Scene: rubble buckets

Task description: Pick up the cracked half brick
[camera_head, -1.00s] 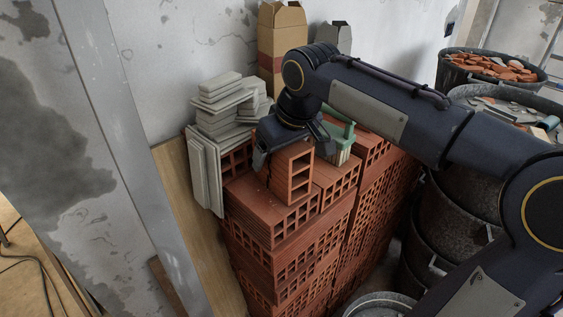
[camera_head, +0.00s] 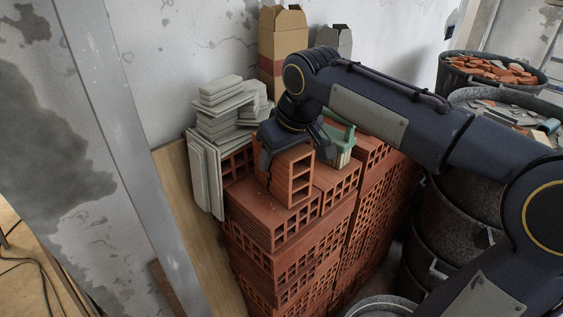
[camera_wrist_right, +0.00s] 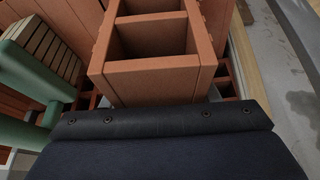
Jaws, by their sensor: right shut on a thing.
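The half brick (camera_head: 290,178) is a red hollow block with open cells facing right. It stands on top of the stack of red hollow bricks (camera_head: 275,213). The fingertips are mostly hidden there. My left gripper is not in view.
A green-handled brush (camera_head: 340,140) stands just right of the gripper. Grey tile pieces (camera_head: 222,105) are piled on the left. Cardboard boxes (camera_head: 283,50) stand behind against the wall. Black buckets of rubble (camera_head: 440,70) stand on the right.

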